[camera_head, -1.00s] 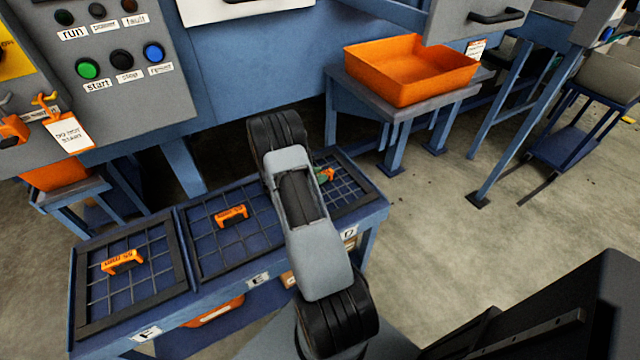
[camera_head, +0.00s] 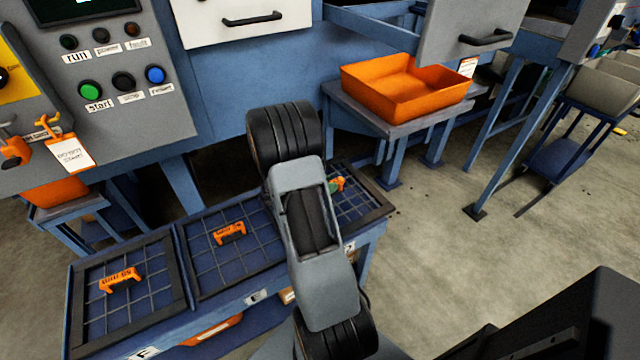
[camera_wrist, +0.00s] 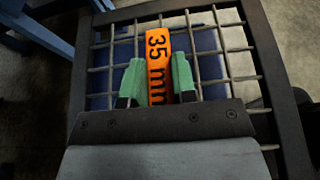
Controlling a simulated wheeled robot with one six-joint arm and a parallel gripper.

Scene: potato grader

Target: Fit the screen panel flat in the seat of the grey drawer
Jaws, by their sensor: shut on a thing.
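The screen panel (camera_head: 372,208) is a dark-framed wire mesh at the right end of the blue rack, partly hidden by my arm. Its frame also shows in the wrist view (camera_wrist: 262,60). My gripper (camera_wrist: 158,80) is shut on its orange handle, marked 35 mm, with a green fingertip on each side. In the head view only a little of my gripper (camera_head: 336,185) shows past the arm. The panel appears slightly raised off the rack. The grey drawer (camera_head: 465,28) with a black handle stands pulled out at the upper right; its seat is out of view.
Two other mesh panels with orange handles, a middle one (camera_head: 180,255) and a left one (camera_head: 78,300), lie on the rack (camera_head: 250,302). An orange tray (camera_head: 405,105) sits on a stand below the drawer. A control panel (camera_head: 120,110) is at left.

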